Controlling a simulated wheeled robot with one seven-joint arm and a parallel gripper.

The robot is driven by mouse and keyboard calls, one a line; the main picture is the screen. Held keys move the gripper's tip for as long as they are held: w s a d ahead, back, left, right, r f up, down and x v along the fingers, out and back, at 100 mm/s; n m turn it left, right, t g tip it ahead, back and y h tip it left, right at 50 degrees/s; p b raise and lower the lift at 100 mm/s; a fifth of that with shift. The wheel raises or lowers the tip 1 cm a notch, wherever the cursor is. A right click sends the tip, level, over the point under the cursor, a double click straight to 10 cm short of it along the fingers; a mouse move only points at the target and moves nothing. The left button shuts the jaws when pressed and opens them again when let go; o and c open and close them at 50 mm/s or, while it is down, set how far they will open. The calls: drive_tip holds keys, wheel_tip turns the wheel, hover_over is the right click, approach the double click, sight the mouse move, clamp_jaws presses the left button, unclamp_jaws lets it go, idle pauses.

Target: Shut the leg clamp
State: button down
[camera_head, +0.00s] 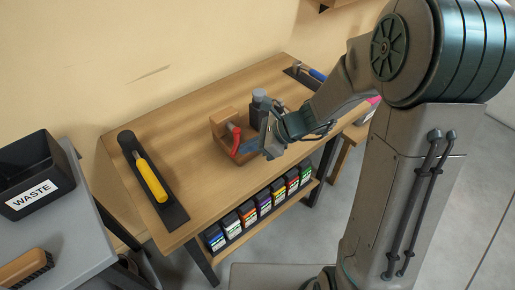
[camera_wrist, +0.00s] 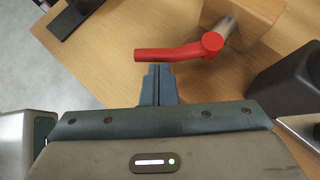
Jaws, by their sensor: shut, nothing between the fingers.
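The leg clamp shows as a wooden block (camera_head: 222,121) with a red lever (camera_head: 235,140), near the middle of the wooden bench. In the wrist view the red lever (camera_wrist: 170,53) lies nearly crosswise, its free end to the left. Its hub sits on a metal shaft that runs to the wooden block (camera_wrist: 252,16). My gripper (camera_wrist: 158,68) is shut and empty, its fingertips just below the lever in the picture. I cannot tell whether they touch it. In the head view my gripper (camera_head: 262,147) is right of the lever and partly hides the clamp.
A dark grey object (camera_wrist: 283,88) stands close at right in the wrist view. A black tray (camera_head: 175,213) with a yellow-handled tool lies on the bench's left. Several small containers (camera_head: 265,201) fill the lower shelf. A black WASTE bin (camera_head: 50,160) stands on the grey table.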

sight(236, 150)
drive_tip(key=shift+s+a, duration=0.25)
drive_tip(key=shift+a, duration=0.5)
drive_tip(key=shift+s+a, duration=0.2)
drive_tip(key=shift+a, duration=0.5)
drive_tip(key=shift+w+a+b, duration=0.1)
drive_tip(key=shift+a+b, duration=0.3)
drive_tip(key=shift+a, duration=0.85)
drive_tip(key=shift+w+d, duration=0.5)
drive_tip(key=shift+w, duration=0.15)
drive_tip(key=s+d, duration=0.1)
drive_tip(key=s+d+f, duration=0.1)
drive_tip(key=s, duration=0.1)
drive_tip(key=shift+s+d+b, duration=0.2)
drive_tip(key=shift+d+b, duration=0.1)
drive_tip(key=shift+b, duration=0.1)
drive_tip(key=s+d+r+p, duration=0.1)
drive_tip(key=s+d+r, duration=0.4)
drive_tip(key=r, duration=0.1)
drive_tip(key=shift+s+r+p, duration=0.25)
drive_tip(key=shift+p, duration=0.1)
